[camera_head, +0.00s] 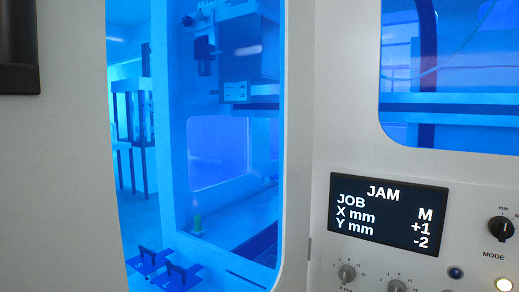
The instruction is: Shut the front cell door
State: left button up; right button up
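The front cell door appears to be the white framed panel (70,190) filling the left of the head view, with a tall blue-tinted window (222,155). Its left stile looks much wider than its right one, so it seems to stand swung toward me. A dark handle (18,50) sits at the upper left, cut by the picture edge. A small hinge-like piece (309,248) shows at the door's right edge, beside the fixed panel. The door's outer left edge, top and bottom are out of view. Neither gripper is in view.
Right of the door is a fixed white panel (340,120) with a window, a black display (388,217) reading JAM, and knobs (397,285). Through the door window, machinery (245,60) and blue pieces with black grips (182,273) show.

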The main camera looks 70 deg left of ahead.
aim_at(146, 145)
jog(key=u, duration=0.4)
jog(key=k+u, duration=0.1)
jog(key=u, duration=0.75)
jog(key=k+u, duration=0.1)
jog(key=u, duration=0.35)
jog(key=k+u, duration=0.1)
jog(key=u, duration=0.3)
